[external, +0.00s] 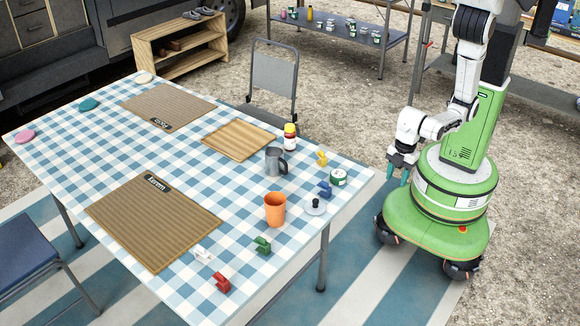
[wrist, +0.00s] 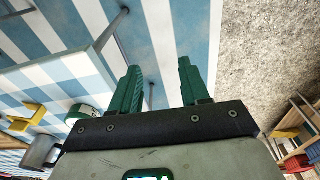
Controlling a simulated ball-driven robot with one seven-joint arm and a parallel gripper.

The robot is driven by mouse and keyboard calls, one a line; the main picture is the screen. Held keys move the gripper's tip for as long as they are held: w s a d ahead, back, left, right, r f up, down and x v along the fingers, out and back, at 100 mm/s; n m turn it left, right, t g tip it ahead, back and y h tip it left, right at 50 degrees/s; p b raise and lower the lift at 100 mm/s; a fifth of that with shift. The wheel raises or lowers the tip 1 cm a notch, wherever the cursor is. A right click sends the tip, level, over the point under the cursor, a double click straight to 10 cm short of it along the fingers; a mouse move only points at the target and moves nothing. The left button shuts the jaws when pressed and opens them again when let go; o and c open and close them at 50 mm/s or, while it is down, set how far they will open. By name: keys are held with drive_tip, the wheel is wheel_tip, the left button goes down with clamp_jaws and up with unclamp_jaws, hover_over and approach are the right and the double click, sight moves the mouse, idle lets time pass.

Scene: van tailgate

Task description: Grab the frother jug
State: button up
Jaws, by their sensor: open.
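The frother jug (external: 275,162) is a grey metal jug with a dark handle. In the wrist view the grey jug (wrist: 40,152) shows partly at the lower left, cut by my gripper's body. My gripper (external: 398,170) hangs beside the table's right end, well to the right of the jug and apart from it. In the wrist view its two green fingers (wrist: 163,88) are spread, with nothing between them.
A chair (external: 273,82) stands behind. The table's right edge lies between my gripper and these things.

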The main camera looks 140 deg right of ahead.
drive_tip(key=w+d+m+y+p, duration=0.1)
drive_tip(key=w+m, duration=0.3)
drive_tip(key=w, duration=0.6)
drive_tip(key=m+g+p, duration=0.1)
drive_tip(key=m+p, duration=0.1)
drive_tip(key=m, duration=1.1)
approach(286, 167)
drive_tip(key=shift+s+a+f+h, duration=0.15)
drive_tip(key=shift+s+a+h, duration=0.05)
drive_tip(key=shift+a+h, duration=0.2)
drive_tip(key=shift+s+d+f+m, duration=0.1)
drive_tip(key=shift+d+f+m, duration=0.05)
drive_tip(key=shift+d+m, duration=0.15)
wheel_tip(286, 167, down, 10)
drive_tip(key=shift+f, duration=0.15)
